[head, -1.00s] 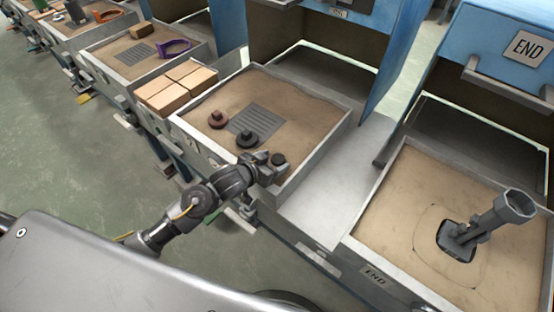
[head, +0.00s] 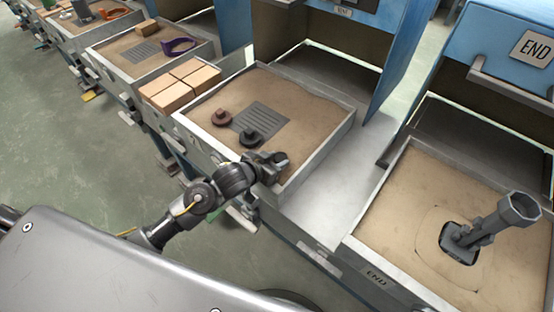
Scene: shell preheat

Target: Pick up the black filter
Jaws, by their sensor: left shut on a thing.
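My left gripper (head: 276,165) is at the front right corner of the middle sand tray, low over its near edge. It is shut on a small dark piece, which I take to be the black filter. The fingers hide nearly all of this piece, so its shape cannot be made out. A dark disc with a raised knob (head: 250,138) lies on the sand by the tray's grey grille, apart from the gripper. A brown disc with a knob (head: 221,117) lies to its left. My right gripper is not in view.
The middle tray (head: 316,153) has raised walls and a grey grille (head: 261,119). Tan blocks (head: 180,86) stand at its left. A bare metal surface (head: 325,195) lies to its right, then another sand tray with a grey upright fitting (head: 490,228).

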